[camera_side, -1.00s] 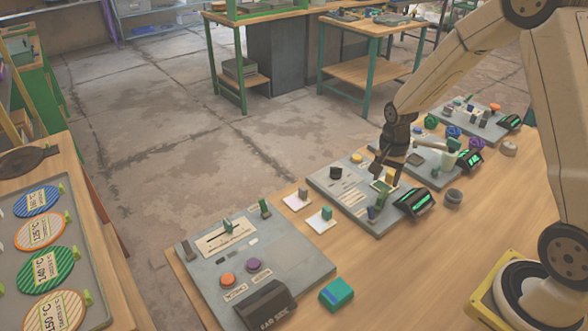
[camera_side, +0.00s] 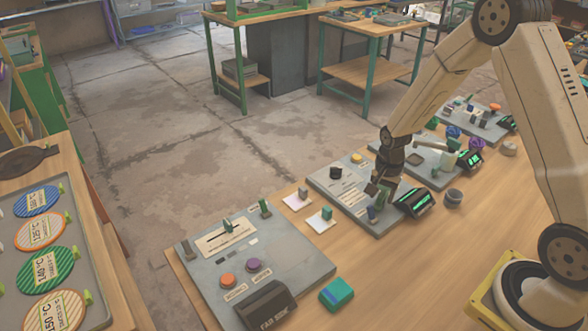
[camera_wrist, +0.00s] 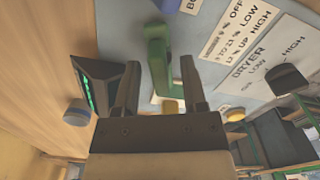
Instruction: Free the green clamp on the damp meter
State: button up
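The green clamp (camera_wrist: 157,50) stands up from a grey panel and shows between my fingers in the wrist view. My gripper (camera_wrist: 160,66) is open around it, with a narrow gap visible on each side. In the side view my gripper (camera_side: 376,191) is low over the middle panel (camera_side: 335,188), just behind its display, and mostly hides the clamp. The dark display (camera_side: 414,202) with green digits is also beside the clamp in the wrist view (camera_wrist: 93,88). I cannot read a damp meter name on the panel.
A blue block (camera_side: 371,213) stands close to my gripper. A black knob (camera_side: 336,172) and a yellow knob (camera_side: 356,158) sit on the same panel. A grey round knob (camera_side: 453,196) is on the table to the right. Another panel (camera_side: 290,255) lies at the front left.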

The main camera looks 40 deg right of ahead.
grip_shut()
jog(key=shift+n, duration=0.3)
jog(key=n, duration=0.8)
jog(key=shift+n, duration=0.3)
jog(key=n, duration=0.4)
jog(key=shift+n, duration=2.5)
